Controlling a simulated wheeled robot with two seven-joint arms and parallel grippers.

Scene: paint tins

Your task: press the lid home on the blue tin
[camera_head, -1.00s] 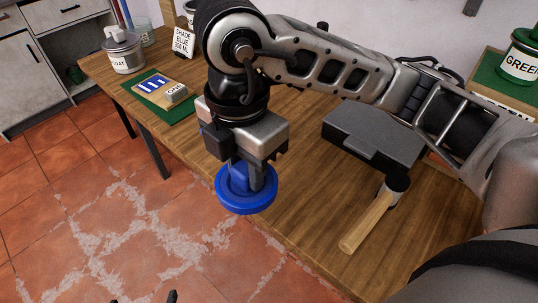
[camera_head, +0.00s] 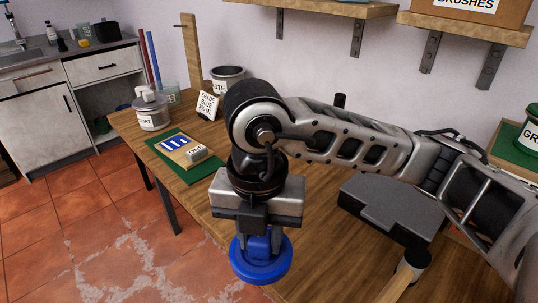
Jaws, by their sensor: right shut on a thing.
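My right gripper (camera_head: 261,240) points down near the table's front edge, shut on the raised middle of a round blue lid (camera_head: 262,270). The lid hangs below the fingers, its wide rim facing down, roughly level, overlapping the table edge and floor in the picture. Its exact height cannot be told. No blue tin shows; my right arm hides part of the table. My left gripper is not in view.
The wooden table (camera_head: 330,250) holds a grey case (camera_head: 385,215) and a mallet (camera_head: 408,272) at right. A green mat (camera_head: 205,163), a grey-white tin (camera_head: 152,115), a sign (camera_head: 207,105) and a grey container (camera_head: 228,75) are at the left. A green-labelled tin (camera_head: 531,137) is at the right edge.

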